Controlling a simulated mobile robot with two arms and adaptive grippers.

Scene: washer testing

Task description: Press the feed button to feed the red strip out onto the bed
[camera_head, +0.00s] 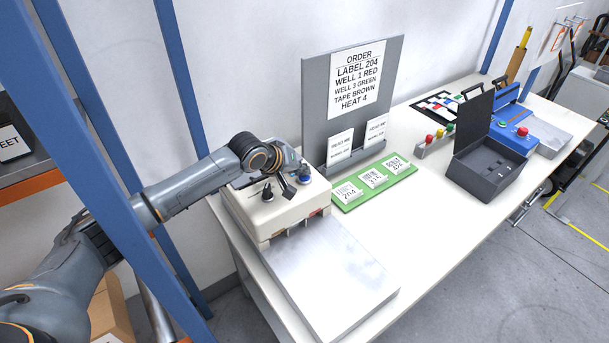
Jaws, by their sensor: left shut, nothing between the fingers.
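The cream feeder box (275,215) stands on the near left of the white table. A blue round button (304,174) and a black knob (268,193) are on its top. I cannot tell from any marking which is the feed button. My left gripper (289,188) is shut and empty, low over the box top, between the black knob and the blue button. I cannot tell whether it touches the box. A small red patch (318,212) shows at the box's front slots. The silver bed (330,280) in front is bare. My right gripper is out of view.
A grey order board (393,75) stands behind, with a green label tray (372,182) before it. A blue post (182,120) stands close to my left arm.

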